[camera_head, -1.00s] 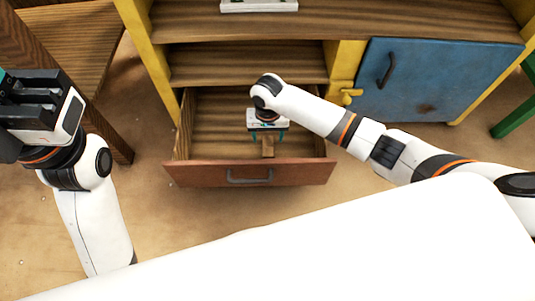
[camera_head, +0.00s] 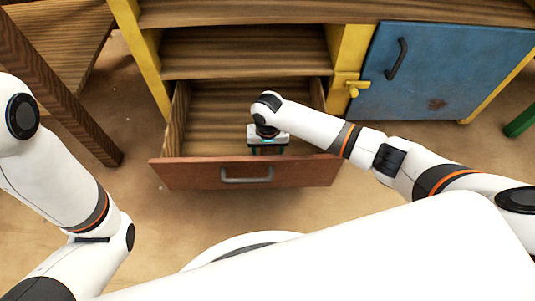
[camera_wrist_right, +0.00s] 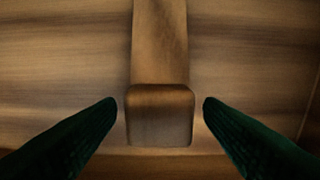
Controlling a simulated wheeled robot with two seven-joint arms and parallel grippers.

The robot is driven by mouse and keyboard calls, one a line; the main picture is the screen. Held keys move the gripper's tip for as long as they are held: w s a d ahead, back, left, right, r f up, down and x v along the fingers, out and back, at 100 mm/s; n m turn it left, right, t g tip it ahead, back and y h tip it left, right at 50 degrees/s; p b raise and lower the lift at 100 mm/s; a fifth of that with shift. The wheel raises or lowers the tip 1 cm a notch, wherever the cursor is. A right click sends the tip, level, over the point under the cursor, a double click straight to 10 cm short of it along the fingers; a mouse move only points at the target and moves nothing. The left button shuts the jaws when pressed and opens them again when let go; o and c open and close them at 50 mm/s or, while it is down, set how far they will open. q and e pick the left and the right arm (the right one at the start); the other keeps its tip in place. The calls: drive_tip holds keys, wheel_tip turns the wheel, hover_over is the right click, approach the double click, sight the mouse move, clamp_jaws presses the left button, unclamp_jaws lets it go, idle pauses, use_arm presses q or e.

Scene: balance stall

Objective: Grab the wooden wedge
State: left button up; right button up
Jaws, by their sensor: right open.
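The wooden wedge (camera_wrist_right: 160,55) is a brown block in the right wrist view, with its blunt end toward me. It lies on the wood-grained floor of the open drawer (camera_head: 190,172). My right gripper (camera_wrist_right: 160,110) is open, with one dark green finger on each side of the wedge's near end and a small gap on both sides. In the head view my right gripper (camera_head: 267,150) reaches down inside the drawer and hides the wedge. My left arm shows at the left of the head view, but its gripper is out of the picture.
The drawer's front panel carries a grey handle (camera_head: 246,175). Above the drawer is an open wooden shelf (camera_head: 240,50). A blue door (camera_head: 440,75) with a yellow latch (camera_head: 356,87) is to the right. A brown wooden leg (camera_head: 65,95) stands at the left.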

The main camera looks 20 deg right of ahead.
drive_tip(key=shift+f, duration=0.3)
drive_tip(key=shift+c, duration=0.2)
drive_tip(key=c, duration=1.1)
drive_tip(key=shift+o, duration=0.2)
drive_tip(key=shift+r, duration=0.15)
